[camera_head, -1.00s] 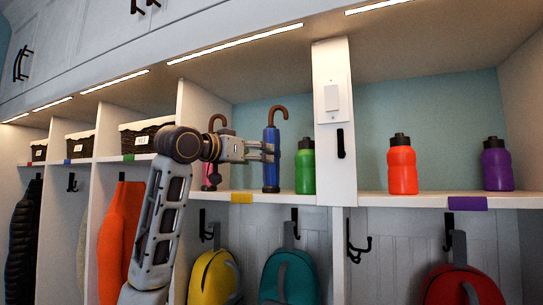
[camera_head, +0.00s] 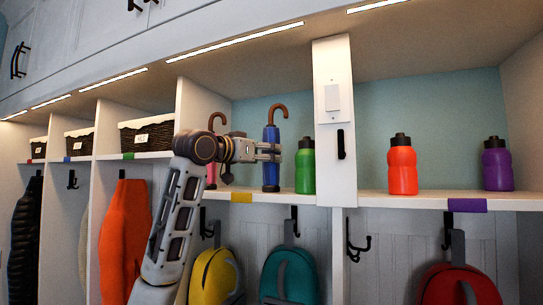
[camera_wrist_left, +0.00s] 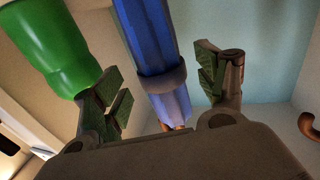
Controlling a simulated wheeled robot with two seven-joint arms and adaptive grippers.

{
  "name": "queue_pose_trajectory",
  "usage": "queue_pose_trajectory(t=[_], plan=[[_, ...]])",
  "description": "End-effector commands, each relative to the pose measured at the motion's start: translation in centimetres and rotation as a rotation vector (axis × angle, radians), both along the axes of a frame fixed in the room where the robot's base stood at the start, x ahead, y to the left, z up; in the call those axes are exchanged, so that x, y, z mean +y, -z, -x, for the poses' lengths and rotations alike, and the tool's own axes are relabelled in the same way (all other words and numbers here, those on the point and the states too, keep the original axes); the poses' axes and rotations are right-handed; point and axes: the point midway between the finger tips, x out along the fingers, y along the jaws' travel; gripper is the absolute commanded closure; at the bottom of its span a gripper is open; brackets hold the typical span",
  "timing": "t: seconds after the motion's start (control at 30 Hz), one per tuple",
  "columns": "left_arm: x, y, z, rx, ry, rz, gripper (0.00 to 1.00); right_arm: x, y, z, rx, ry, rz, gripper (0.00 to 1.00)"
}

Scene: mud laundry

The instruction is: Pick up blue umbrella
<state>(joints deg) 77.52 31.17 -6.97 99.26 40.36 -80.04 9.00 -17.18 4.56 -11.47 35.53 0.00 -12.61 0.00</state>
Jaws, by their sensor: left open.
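The blue umbrella (camera_head: 271,172) stands upright on the shelf, with a brown hooked handle at its top. My left gripper (camera_head: 279,152) is level with the umbrella's upper body in the head view and overlaps it there. In the left wrist view the blue umbrella (camera_wrist_left: 157,55) lies between the two spread fingers of the left gripper (camera_wrist_left: 165,90). The gripper is open, and a gap shows on each side of the umbrella. My right gripper is not in view.
A green bottle (camera_head: 305,170) stands close to the right of the umbrella; it also shows in the left wrist view (camera_wrist_left: 55,45). A pink umbrella (camera_head: 212,172) stands to the left, partly behind my arm. A white divider (camera_head: 336,180) separates off the orange bottle (camera_head: 402,168) and purple bottle (camera_head: 497,166).

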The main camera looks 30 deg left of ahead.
Motion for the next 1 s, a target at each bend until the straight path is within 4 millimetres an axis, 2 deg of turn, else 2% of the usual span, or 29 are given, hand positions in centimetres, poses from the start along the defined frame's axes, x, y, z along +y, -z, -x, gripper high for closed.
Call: queue_pose_trajectory(t=[0.4, 0.93, 1.0], plan=[[-0.6, -0.3, -3.2, 0.001, 0.001, 0.001, 0.28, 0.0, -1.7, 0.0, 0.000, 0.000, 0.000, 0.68], [-0.6, -0.2, -3.4, 0.000, 0.000, 0.000, 0.28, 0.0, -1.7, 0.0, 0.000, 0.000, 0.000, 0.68], [-0.6, -0.2, -3.4, 0.000, 0.000, 0.000, 0.34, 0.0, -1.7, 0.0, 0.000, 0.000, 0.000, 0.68]])
